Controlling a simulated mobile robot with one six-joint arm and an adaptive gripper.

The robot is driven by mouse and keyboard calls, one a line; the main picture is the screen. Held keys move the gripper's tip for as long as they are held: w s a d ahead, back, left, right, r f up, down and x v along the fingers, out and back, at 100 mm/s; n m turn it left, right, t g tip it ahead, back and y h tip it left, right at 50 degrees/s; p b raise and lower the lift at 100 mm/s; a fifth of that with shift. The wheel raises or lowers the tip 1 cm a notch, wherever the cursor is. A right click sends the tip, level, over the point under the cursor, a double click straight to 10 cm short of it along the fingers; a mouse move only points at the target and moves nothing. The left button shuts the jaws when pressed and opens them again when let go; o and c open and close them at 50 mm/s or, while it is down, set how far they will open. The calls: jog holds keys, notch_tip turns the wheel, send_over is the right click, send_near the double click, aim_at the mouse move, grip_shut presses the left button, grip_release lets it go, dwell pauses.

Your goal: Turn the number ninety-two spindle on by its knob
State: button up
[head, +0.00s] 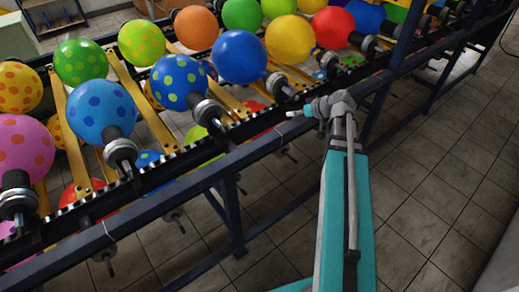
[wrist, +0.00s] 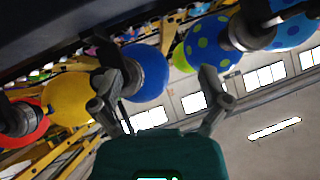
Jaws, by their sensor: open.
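A row of metal-and-black spindles runs along the rack's near rail, each behind a balloon. No spindle numbers are legible, so I cannot tell which is ninety-two. My gripper (head: 307,111) is at the rail's outer side, just below and right of the plain blue balloon's spindle (head: 279,84). In the wrist view my gripper (wrist: 155,92) has its two fingers spread, with nothing between them. The plain blue balloon (wrist: 152,70) and its spindle (wrist: 128,72) show beyond the left finger, which partly hides them. I cannot tell whether a finger touches any knob.
The dark rack rail (head: 150,200) runs diagonally across the head view. A blue balloon with green dots (head: 180,80) and a yellow balloon (head: 290,39) flank the plain blue one. The tiled floor (head: 440,190) on the right is clear.

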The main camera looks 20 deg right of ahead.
jog(key=s+a+f+m+g+h+p, duration=0.1)
jog(key=s+a+g, duration=0.3)
jog(key=a, duration=0.4)
jog(key=s+a+f+m+g+h+p, duration=0.1)
jog(key=s+a+f+g+h+p, duration=0.1)
jog(key=s+a, duration=0.4)
jog(key=shift+s+a+f+g+h, duration=0.2)
jog(key=shift+a+g+h, duration=0.65)
jog(key=shift+a, duration=0.65)
jog(key=shift+s+a+r+m+g+h+p, duration=0.15)
jog(key=shift+s+a+g+h+p, duration=0.2)
jog(key=shift+s, duration=0.25)
jog(key=shift+s+a+r+m+g+h+p, duration=0.15)
jog(key=shift+s+a+h+p, duration=0.1)
jog(key=shift+s+a+h, duration=0.25)
jog(key=shift+f, duration=0.1)
